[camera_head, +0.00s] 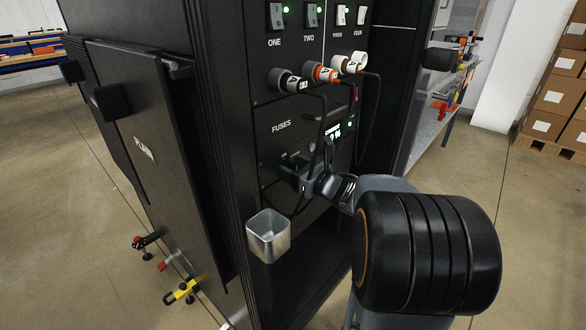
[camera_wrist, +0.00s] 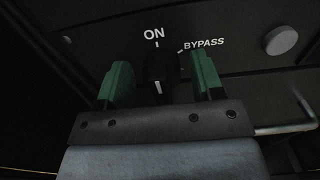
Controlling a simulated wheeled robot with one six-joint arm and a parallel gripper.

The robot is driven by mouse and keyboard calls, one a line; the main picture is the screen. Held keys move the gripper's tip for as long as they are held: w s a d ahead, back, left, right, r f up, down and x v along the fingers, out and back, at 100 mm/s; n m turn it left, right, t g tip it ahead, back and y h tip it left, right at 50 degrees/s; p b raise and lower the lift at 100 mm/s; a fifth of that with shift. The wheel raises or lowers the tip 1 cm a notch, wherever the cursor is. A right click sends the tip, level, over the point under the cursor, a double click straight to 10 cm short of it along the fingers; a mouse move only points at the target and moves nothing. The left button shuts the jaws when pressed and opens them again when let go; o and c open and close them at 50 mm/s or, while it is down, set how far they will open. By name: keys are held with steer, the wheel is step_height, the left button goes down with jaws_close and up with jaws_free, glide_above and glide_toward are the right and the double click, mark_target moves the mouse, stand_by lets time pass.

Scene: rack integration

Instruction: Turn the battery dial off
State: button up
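The battery dial (camera_wrist: 160,72) is a black knob with a white line on it, seen in the wrist view below the "ON" label. The line looks in line with the ON tick; a "BYPASS" label sits up and to the right. My gripper (camera_wrist: 162,82) has its two green fingers on either side of the dial, with dark gaps showing, so it looks open around the knob. Whether the fingers reach its full depth is unclear. In the head view my gripper (camera_head: 294,166) is at the panel below "FUSES", and it hides the dial there. No "OFF" label is visible.
The black rack (camera_head: 215,130) carries switches, plugs and cables (camera_head: 325,125), which hang close by my gripper. A metal bin (camera_head: 268,236) is on the rack below my gripper. A round grey button (camera_wrist: 282,40) and a light bar (camera_wrist: 285,129) show at the wrist view's right.

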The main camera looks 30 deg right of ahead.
steer(key=c, duration=0.8)
